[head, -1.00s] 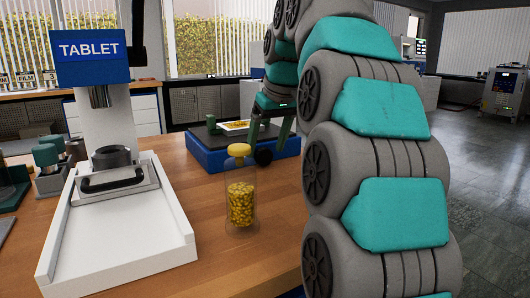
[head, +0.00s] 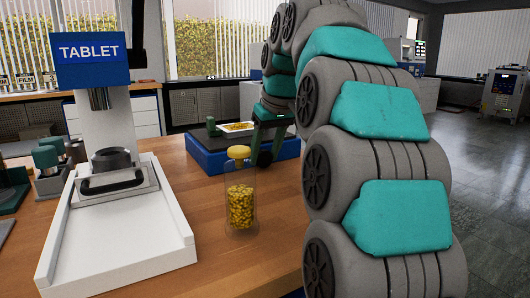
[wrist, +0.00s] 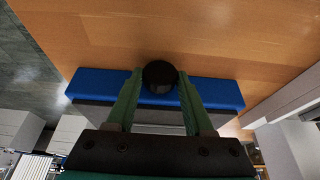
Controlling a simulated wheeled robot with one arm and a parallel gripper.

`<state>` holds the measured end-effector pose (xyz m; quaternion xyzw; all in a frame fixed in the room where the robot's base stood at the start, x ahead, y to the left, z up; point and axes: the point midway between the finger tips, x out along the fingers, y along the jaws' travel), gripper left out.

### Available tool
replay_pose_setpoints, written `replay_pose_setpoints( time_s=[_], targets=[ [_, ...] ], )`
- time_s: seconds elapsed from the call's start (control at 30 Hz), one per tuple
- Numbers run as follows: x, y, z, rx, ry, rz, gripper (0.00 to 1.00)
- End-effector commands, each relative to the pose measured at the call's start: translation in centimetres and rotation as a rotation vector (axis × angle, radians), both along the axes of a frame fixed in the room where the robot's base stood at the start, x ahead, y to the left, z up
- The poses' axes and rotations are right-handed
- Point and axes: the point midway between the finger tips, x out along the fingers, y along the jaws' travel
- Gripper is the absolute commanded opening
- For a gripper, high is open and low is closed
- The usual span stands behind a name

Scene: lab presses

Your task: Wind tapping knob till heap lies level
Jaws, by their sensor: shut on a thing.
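The tapping knob (wrist: 160,74) is a dark round knob at the front of a blue machine (head: 205,160). My gripper (wrist: 158,85) has its two green fingers shut on the knob, one at each side, in the wrist view. In the head view my gripper (head: 268,142) reaches down to the machine's front right, where the fingers hide most of the knob. The yellow heap (head: 238,127) lies in a white tray on top of the machine. It looks low and spread out, but it is too small to tell whether it is level.
A clear jar of yellow pieces with a yellow lid (head: 240,200) stands on the wooden bench (head: 225,262) in front of the machine. A white press marked TABLET (head: 92,85) stands at left with its long white tray (head: 115,250). Small dark-green containers (head: 45,158) stand farther left.

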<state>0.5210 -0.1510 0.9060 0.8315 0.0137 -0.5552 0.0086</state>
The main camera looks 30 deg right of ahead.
Motion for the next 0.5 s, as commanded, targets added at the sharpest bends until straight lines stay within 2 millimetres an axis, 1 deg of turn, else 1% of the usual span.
replay_pose_setpoints(
  time_s=[0.03,0.2,0.37,0.5],
  targets=[
    [0.01,0.01,0.0,0.0,0.0,0.0,0.2],
    [0.01,0.01,0.01,0.0,0.0,0.0,0.01],
    [0.03,-0.01,0.1,0.015,-0.001,0.001,0.0],
    [0.07,-0.17,0.29,0.098,0.001,0.003,0.0]
  ],
)
